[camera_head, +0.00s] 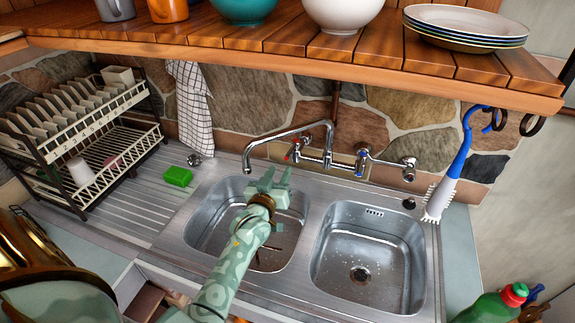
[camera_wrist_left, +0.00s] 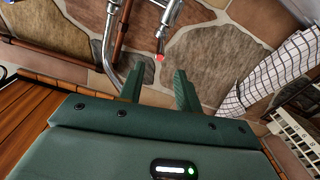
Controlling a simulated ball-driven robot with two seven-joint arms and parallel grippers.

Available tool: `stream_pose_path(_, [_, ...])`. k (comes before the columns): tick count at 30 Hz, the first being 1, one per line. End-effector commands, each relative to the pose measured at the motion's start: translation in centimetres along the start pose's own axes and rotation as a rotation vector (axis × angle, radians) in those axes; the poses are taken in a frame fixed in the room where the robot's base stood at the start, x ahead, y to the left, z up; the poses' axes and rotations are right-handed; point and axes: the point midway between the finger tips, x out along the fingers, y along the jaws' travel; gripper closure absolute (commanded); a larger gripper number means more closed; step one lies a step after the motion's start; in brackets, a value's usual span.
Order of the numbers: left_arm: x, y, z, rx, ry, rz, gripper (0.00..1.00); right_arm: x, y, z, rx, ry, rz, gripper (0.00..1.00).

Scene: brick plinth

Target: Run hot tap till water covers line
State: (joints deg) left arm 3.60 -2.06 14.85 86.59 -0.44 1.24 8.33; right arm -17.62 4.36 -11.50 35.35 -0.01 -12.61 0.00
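A chrome mixer tap is on the stone wall behind the sink, its spout (camera_head: 285,133) reaching over the left basin (camera_head: 215,215). The hot tap (camera_head: 293,152) has a red mark, which also shows in the left wrist view (camera_wrist_left: 158,57). My arm hides part of the basin. I see no running water and cannot make out a line. My right gripper is out of view.
A wooden shelf (camera_head: 280,50) with bowls and plates overhangs the taps. The right basin (camera_head: 340,270) is empty. A green sponge (camera_head: 177,176) and dish rack (camera_head: 90,150) are left. A brush (camera_head: 455,165) and green bottle (camera_head: 485,308) are right.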

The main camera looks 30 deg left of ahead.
Motion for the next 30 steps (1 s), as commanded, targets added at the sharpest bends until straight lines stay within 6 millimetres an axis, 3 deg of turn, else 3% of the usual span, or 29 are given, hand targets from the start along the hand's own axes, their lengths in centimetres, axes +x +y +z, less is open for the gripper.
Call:
stream_pose_path(1, [1.4, -0.2, 0.7, 0.002, 0.004, 0.001, 0.66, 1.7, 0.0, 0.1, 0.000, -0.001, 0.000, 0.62])
stream_pose_path(9, [6.5, -0.1, 0.5, 0.001, 0.001, 0.000, 0.66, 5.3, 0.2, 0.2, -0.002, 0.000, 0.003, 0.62])
stream_pose_path(15, [7.8, -0.1, 0.1, 0.001, -0.001, 0.000, 0.66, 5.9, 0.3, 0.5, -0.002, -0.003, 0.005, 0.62])
stream_pose_path(23, [7.8, 0.0, 0.0, 0.001, 0.000, 0.000, 0.66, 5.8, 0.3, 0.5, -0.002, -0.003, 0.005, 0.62])
stream_pose_path(27, [7.8, 0.0, 0.0, 0.001, -0.001, 0.000, 1.00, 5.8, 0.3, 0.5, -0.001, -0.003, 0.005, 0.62])
stream_pose_path(30, [7.8, 0.0, 0.0, 0.002, -0.001, 0.000, 1.00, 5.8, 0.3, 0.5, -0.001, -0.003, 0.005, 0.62])
